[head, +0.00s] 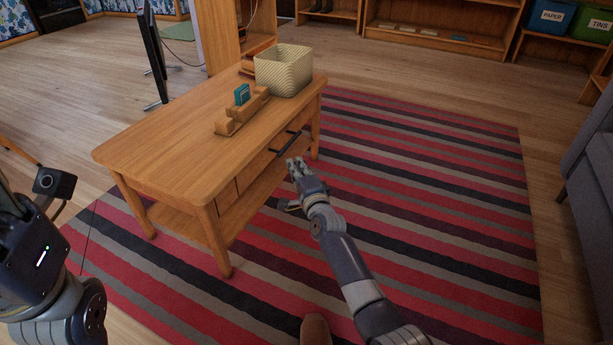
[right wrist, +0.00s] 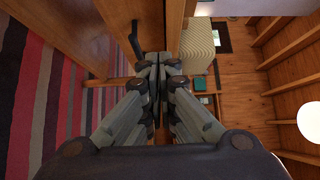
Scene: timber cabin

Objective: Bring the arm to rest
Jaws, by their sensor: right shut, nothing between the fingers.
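My right gripper (head: 296,168) is at the front long side of the wooden table, close to the dark drawer handle (head: 289,144). Its fingers are shut with nothing between them. In the right wrist view the closed fingertips (right wrist: 160,62) are beside the handle (right wrist: 136,38); I cannot tell whether they touch it. My right arm reaches up from the bottom of the head view over the rug. Part of my left arm shows at the left edge of the head view, but its gripper fingers are not seen.
The wooden table (head: 150,150) carries a cream basket (head: 283,72) and a wooden holder (head: 240,113) with a teal book (head: 242,94). A striped rug (head: 430,200) lies open to the right. A grey sofa (head: 590,175) stands at the right edge.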

